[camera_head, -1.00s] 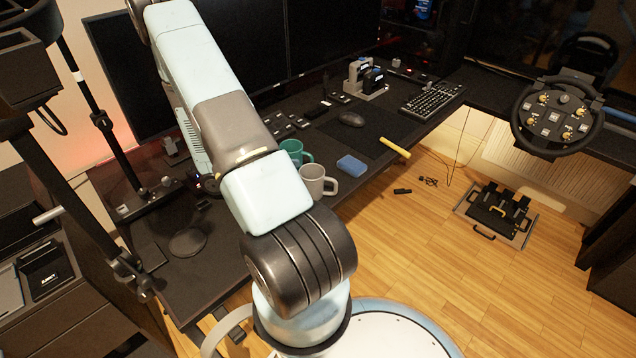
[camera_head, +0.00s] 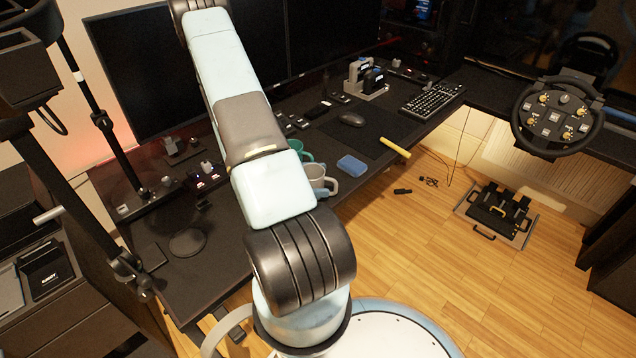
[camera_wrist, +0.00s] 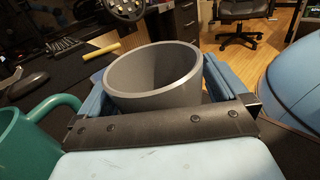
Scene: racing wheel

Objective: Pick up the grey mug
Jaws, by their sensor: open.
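The grey mug (camera_wrist: 155,80) stands upright in the middle of the wrist view, its round rim and hollow inside showing. My gripper (camera_wrist: 160,88) is open, with a blue finger on each side of the mug. I cannot tell whether either finger touches it. In the head view the grey mug (camera_head: 321,182) shows only partly at the desk's front edge, with my arm covering its left part.
A green mug (camera_wrist: 32,140) stands close by on the left; it also shows in the head view (camera_head: 305,156). A blue sponge (camera_head: 351,166), yellow bar (camera_head: 395,147), mouse (camera_head: 351,119) and keyboard (camera_head: 432,101) lie farther right on the desk. Monitors stand behind.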

